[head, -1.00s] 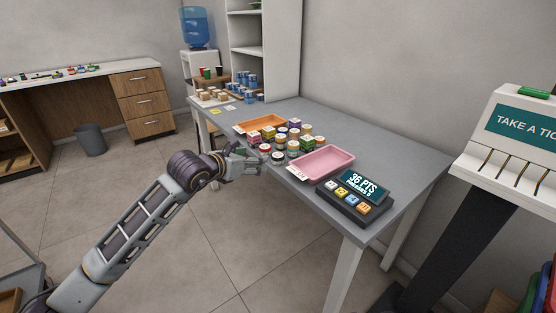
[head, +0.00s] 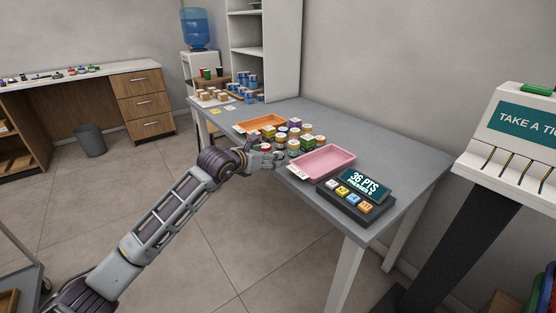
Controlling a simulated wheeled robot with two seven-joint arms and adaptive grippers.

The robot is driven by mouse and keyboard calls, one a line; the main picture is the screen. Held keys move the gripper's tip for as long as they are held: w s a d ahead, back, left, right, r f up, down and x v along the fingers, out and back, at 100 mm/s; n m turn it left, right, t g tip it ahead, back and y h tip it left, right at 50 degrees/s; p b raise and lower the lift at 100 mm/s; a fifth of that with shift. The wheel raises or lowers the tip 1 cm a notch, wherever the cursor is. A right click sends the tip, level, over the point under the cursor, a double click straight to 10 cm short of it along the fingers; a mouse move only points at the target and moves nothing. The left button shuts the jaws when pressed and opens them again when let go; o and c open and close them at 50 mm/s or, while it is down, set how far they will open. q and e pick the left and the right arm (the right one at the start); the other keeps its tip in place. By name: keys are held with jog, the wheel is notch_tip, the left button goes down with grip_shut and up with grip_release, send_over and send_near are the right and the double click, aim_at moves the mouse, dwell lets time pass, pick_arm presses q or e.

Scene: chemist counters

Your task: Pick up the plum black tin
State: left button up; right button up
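Several small tins and boxes (head: 293,145) stand close together on the grey counter, between an orange tray and a pink tray. A purple-topped piece (head: 295,122) shows at the back of the group. I cannot tell at this size which one is the plum black tin. My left gripper (head: 277,160) is at the counter's front edge, at the near side of the group. Its hand hides some of the front tins. Whether its fingers are open or shut, or touch a tin, is too small to tell. My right gripper is out of view.
The orange tray (head: 260,122) lies behind the group at left, and the pink tray (head: 324,161) lies just right of it. A points display with coloured buttons (head: 357,193) stands at the near right. Blue-and-white cups (head: 243,79) stand at the far end. The counter's back right is clear.

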pick_arm(q)
jog(key=shift+w+d+f, duration=0.1)
jog(key=shift+w+d, duration=0.05)
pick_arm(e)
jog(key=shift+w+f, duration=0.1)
pick_arm(q)
jog(key=shift+d+b+x, duration=0.25)
jog(key=shift+b+x, duration=0.25)
jog(key=shift+x, duration=0.75)
jog(key=shift+b+x, duration=0.3)
jog(key=shift+x, duration=0.75)
jog(key=shift+d, duration=0.1)
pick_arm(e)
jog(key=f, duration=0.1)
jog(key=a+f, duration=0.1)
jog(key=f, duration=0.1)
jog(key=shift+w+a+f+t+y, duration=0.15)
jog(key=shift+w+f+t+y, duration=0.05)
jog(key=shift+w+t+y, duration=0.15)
pick_arm(q)
jog(key=shift+c, duration=0.5)
jog(key=c, duration=1)
